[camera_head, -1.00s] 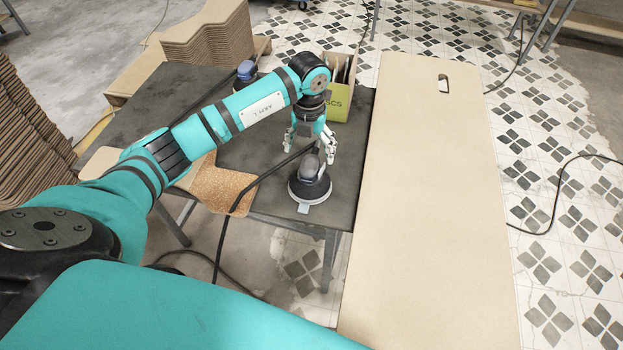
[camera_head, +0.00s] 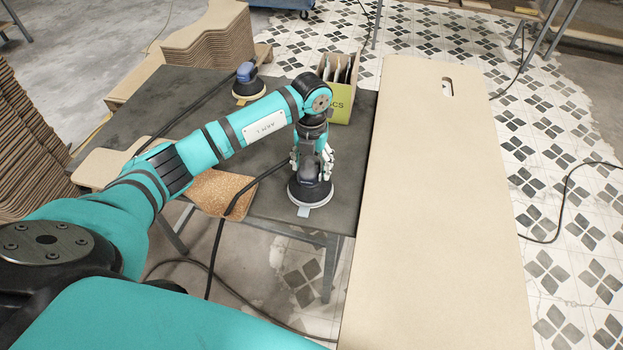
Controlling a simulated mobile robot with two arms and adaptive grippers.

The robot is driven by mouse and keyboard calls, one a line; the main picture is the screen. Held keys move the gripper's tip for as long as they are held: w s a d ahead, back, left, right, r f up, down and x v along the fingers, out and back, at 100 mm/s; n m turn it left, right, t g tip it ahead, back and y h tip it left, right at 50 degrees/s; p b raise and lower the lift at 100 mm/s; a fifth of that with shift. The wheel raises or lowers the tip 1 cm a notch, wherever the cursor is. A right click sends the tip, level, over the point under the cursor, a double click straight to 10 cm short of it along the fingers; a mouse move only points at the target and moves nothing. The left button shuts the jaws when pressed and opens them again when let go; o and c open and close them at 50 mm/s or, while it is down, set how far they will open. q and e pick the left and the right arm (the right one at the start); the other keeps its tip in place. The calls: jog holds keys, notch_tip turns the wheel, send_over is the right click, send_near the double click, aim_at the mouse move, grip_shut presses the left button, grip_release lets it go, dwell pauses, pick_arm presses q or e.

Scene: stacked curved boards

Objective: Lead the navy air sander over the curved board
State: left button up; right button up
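A dark grey-navy air sander (camera_head: 310,188) with a round pad stands upright near the front right corner of the dark table. My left gripper (camera_head: 312,162) points down over it, with fingers on both sides of its upper body. Whether the fingers press on it is not clear. A second sander (camera_head: 246,82), with a bluer body and a tan pad, stands farther back on the table. The long beige board (camera_head: 435,200), with a slot near its far end, lies to the right of the table. My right gripper is not in view.
A box (camera_head: 341,98) with a green front holds upright discs behind my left wrist. A black hose runs left from the near sander, over a cork-coloured pad (camera_head: 222,190). Stacks of wavy boards (camera_head: 208,40) stand at the back left. The long board's top is clear.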

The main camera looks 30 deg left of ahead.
pick_arm(q)
jog(key=shift+s+f, duration=0.1)
jog(key=shift+f, duration=0.05)
jog(key=shift+c, duration=0.7)
jog(key=shift+a, duration=0.1)
jog(key=shift+a+r+p, duration=0.1)
jog(key=shift+r+p, duration=0.35)
jog(key=shift+r, duration=0.2)
jog(key=shift+c, duration=1)
jog(key=shift+r+p, duration=1.25)
jog(key=shift+r, duration=0.75)
